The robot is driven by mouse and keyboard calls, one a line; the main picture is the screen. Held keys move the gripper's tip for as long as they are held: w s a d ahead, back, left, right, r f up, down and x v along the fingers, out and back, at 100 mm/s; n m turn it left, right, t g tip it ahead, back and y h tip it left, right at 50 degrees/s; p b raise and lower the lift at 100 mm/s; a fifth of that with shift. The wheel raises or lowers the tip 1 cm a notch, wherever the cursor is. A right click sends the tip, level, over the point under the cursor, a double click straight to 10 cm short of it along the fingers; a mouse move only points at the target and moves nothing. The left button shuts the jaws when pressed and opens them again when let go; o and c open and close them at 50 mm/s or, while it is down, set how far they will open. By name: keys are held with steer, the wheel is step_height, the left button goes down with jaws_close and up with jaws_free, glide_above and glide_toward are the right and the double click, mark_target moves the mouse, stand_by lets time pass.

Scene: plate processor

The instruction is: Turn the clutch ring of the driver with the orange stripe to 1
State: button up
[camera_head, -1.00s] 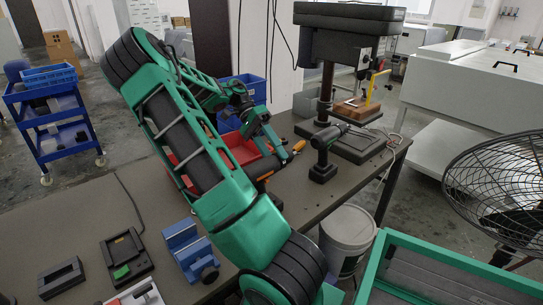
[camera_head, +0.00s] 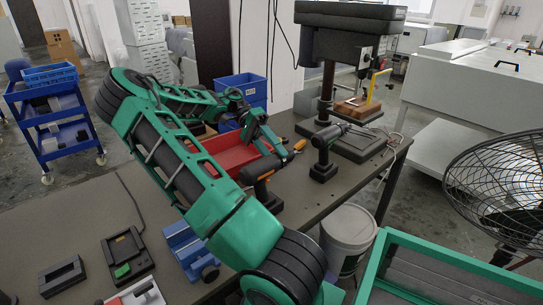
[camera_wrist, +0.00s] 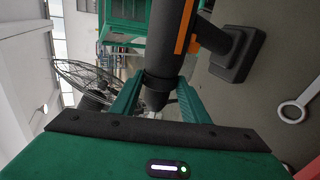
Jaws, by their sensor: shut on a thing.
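The driver with the orange stripe (camera_head: 262,171) stands upright on the bench in the head view, partly behind my arm. In the wrist view its dark body and orange stripe (camera_wrist: 184,28) run up from between my fingers. My gripper (camera_wrist: 158,88) is shut around the driver's nose, with one green finger on each side of the dark clutch ring (camera_wrist: 158,80). In the head view my gripper (camera_head: 279,150) reaches down at the driver's front end. The ring's numbers cannot be read.
A second dark driver (camera_head: 328,139) stands to the right on its own base. A red bin (camera_head: 228,152) lies behind the driver and a drill press (camera_head: 340,50) stands beyond. A blue vise (camera_head: 188,246) is at front left. A fan (camera_head: 500,190) is at the right.

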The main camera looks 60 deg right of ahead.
steer(key=o, duration=1.1)
steer(key=shift+c, duration=0.2)
steer(key=shift+s+a+r+t+h, duration=0.15)
steer(key=shift+t+h, duration=0.1)
steer(key=shift+t, duration=0.5)
steer(key=shift+s+d+r+t+h, duration=0.1)
steer(key=shift+t+h, duration=0.1)
steer(key=shift+t, duration=0.6)
steer(key=shift+s+a+r+t+h, duration=0.15)
steer(key=shift+t+h, duration=0.1)
steer(key=shift+t, duration=0.5)
